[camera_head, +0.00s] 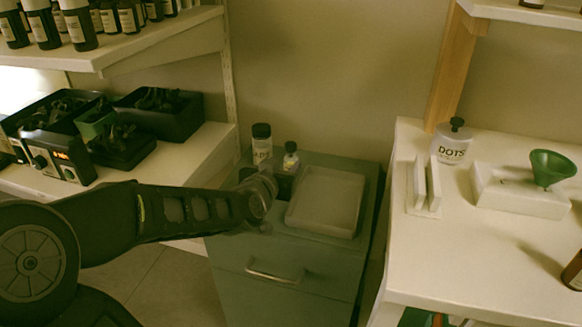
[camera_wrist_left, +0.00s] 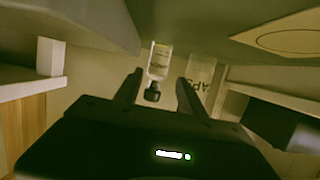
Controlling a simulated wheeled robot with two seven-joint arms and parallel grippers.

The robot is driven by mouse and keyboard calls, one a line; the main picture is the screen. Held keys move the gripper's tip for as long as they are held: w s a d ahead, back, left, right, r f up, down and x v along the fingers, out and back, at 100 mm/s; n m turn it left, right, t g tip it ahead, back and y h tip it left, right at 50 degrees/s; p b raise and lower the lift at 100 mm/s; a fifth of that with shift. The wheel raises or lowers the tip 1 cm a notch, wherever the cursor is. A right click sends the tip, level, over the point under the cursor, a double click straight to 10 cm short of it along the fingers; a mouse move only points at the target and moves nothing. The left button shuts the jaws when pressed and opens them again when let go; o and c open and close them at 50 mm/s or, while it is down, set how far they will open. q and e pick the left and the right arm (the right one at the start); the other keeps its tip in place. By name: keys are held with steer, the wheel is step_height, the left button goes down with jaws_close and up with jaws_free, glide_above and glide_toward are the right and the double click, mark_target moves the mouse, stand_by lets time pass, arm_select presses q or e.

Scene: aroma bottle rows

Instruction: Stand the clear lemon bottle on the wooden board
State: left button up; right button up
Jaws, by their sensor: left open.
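A small clear bottle (camera_head: 291,160) with a dark cap stands on the grey-green drawer cabinet. It also shows, inverted, in the left wrist view (camera_wrist_left: 159,62), with a pale label and a yellow band; it looks like the lemon bottle, but I cannot read the label surely. My left gripper (camera_head: 266,188) is open just in front of it. In the wrist view the bottle appears between the two fingertips (camera_wrist_left: 159,78), not gripped. My right gripper is out of view.
A pale square tray (camera_head: 325,232) lies right of my gripper. A white table (camera_head: 470,262) stands at right, and a shelf with dark planters (camera_head: 172,118) at left.

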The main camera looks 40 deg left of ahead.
mark_target(287, 163)
arm_select(q)
steer(key=x, duration=0.1)
steer(key=b+x, duration=0.1)
steer(key=x, duration=0.1)
steer(key=b+x, duration=0.1)
steer(key=shift+w+f, duration=0.15)
steer(key=shift+f, duration=0.15)
steer(key=shift+w+a, duration=0.15)
steer(key=shift+w, duration=0.25)
steer(key=shift+r, duration=0.1)
steer(key=shift+c, duration=0.4)
jaws_close()
